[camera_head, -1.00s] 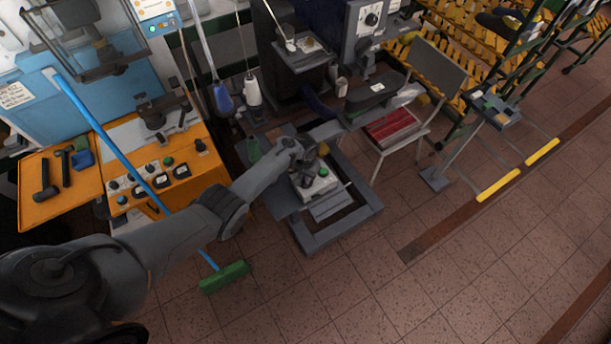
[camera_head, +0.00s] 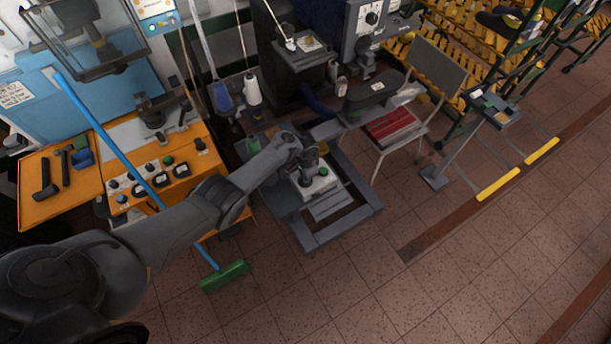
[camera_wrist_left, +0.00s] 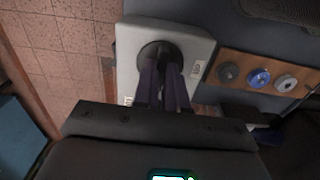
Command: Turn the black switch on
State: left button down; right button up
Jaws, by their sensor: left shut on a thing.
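The black switch (camera_wrist_left: 157,47) is a round dark knob on a white control box (camera_wrist_left: 203,47) in the left wrist view. My left gripper (camera_wrist_left: 170,75) has its two fingers close together on the knob and partly covers it. In the head view the white box (camera_head: 319,187) sits on a grey machine base, with a green button on top. My left gripper (camera_head: 308,163) is over the box there and hides the switch. The switch's turn position cannot be read. My right gripper is not in view.
A brown panel (camera_wrist_left: 262,75) with several round knobs lies beside the box in the left wrist view. In the head view an orange console (camera_head: 165,185) and a green broom (camera_head: 224,276) are to the left. A chair (camera_head: 395,125) stands right. Open tiled floor lies in front.

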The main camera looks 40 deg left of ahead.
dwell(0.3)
pick_arm(q)
jog(key=c, duration=1.2)
grip_release()
notch_tip(320, 180, up, 11)
jog(key=p, duration=0.3)
jog(key=shift+f+p, duration=0.15)
jog(key=shift+p, duration=0.25)
